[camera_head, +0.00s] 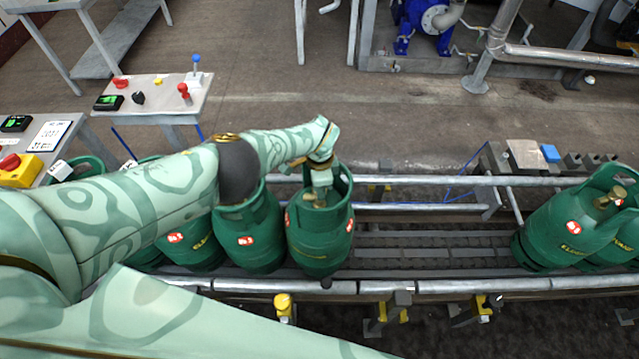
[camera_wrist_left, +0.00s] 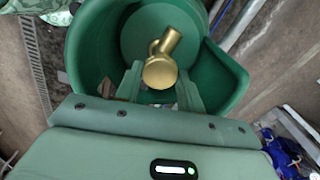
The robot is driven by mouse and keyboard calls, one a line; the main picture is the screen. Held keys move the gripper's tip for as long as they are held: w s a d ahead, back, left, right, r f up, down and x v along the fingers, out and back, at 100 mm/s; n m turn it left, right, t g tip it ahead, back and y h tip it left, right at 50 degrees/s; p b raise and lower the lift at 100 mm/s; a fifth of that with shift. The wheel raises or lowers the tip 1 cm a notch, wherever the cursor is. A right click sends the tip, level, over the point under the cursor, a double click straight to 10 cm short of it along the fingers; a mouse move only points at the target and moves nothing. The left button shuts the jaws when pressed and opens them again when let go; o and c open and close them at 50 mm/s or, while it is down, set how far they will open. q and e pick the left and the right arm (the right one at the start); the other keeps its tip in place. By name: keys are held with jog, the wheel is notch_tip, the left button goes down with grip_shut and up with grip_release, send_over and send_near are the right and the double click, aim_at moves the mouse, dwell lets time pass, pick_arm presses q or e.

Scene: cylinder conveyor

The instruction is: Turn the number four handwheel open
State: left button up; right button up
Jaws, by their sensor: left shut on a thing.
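A green gas cylinder (camera_head: 318,240) stands upright on the conveyor at the right end of the left row. Its red and white label is too small to read surely. My left gripper (camera_head: 319,192) reaches down inside its collar and is shut on the brass handwheel. In the left wrist view the brass handwheel (camera_wrist_left: 159,74) lies between the two fingertips (camera_wrist_left: 160,88), inside the green collar (camera_wrist_left: 83,55). Its turn position cannot be told. My right gripper is not in view.
More green cylinders (camera_head: 250,235) stand close on the left, partly behind my arm. The conveyor rollers (camera_head: 430,250) between are bare. A rail (camera_head: 420,181) runs behind. A control desk (camera_head: 155,95) stands back left.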

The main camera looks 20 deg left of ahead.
pick_arm(q)
jog(key=o, duration=1)
jog(key=shift+c, duration=0.2)
notch_tip(320, 180, up, 16)
jog(key=p, duration=1.3)
jog(key=shift+r, duration=0.15)
